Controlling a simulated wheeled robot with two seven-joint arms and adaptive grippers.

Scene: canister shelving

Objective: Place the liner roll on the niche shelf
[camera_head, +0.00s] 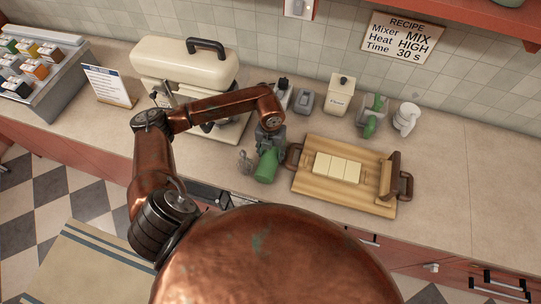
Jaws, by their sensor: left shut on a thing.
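My left gripper (268,145) reaches in over the counter and is shut on a green cylinder (266,166), which I take to be the liner roll. The roll is tilted, and its upper part is hidden by the fingers. I cannot tell whether its lower end touches the counter. A red shelf (470,18) crosses the top right corner above the tiled wall; I cannot tell whether it is the niche shelf. My right gripper is not in view.
A wooden tray (304,185) with pale blocks lies right of the roll. A cream mixer (185,65) stands behind my left arm. A cream canister (341,95), a grey holder with green parts (372,115) and a white item (406,118) stand behind the tray. The right counter is clear.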

